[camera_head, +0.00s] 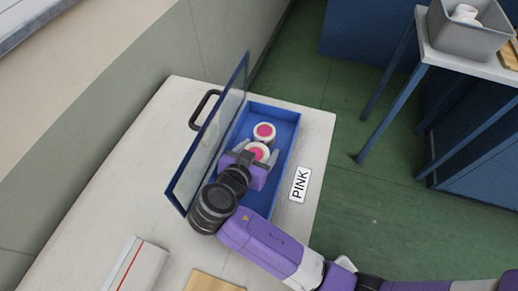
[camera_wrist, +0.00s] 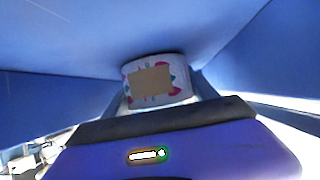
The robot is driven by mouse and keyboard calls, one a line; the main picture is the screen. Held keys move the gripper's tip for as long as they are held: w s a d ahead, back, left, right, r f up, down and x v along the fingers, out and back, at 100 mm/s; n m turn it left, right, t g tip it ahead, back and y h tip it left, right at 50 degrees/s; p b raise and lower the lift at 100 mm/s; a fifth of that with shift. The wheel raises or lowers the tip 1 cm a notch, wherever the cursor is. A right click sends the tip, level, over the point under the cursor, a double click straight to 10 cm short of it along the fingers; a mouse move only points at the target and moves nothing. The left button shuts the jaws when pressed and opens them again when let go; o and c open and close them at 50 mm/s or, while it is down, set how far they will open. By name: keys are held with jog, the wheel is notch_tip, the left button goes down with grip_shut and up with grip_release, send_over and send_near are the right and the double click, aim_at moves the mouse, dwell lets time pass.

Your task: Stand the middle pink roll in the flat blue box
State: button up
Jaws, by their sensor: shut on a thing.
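The flat blue box (camera_head: 292,120) lies on the white table with its clear, blue-framed lid (camera_head: 208,140) standing open along its left side. My gripper (camera_head: 258,153) is inside the box and shut on a white roll with a pink end (camera_head: 257,152). Another pink-ended roll (camera_head: 264,132) stands in the box just beyond it; I cannot tell whether the two touch. In the wrist view a white roll with a tan label (camera_wrist: 151,82) shows ahead of my gripper (camera_wrist: 160,100), between blue walls. The lower edge of the held roll is hidden.
A PINK label (camera_head: 300,184) lies on the table right of the box. A white box with a red stripe (camera_head: 137,266) and a tan board (camera_head: 212,283) lie at the near edge. A grey bin (camera_head: 468,38) stands on a separate bench at the upper right.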

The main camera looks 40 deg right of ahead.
jog(key=o, duration=1.5)
jog(key=shift+f, duration=0.1)
jog(key=shift+r, duration=0.3)
jog(key=p+v, duration=0.2)
jog(key=v, duration=0.4)
jog(key=shift+a+p, duration=0.2)
jog(key=shift+p, duration=0.2)
jog(key=shift+s+a+r, duration=0.2)
jog(key=shift+s+a, duration=0.2)
jog(key=shift+a, duration=0.2)
jog(key=shift+d, duration=0.1)
jog(key=shift+w+d, duration=0.1)
jog(key=shift+d, duration=0.05)
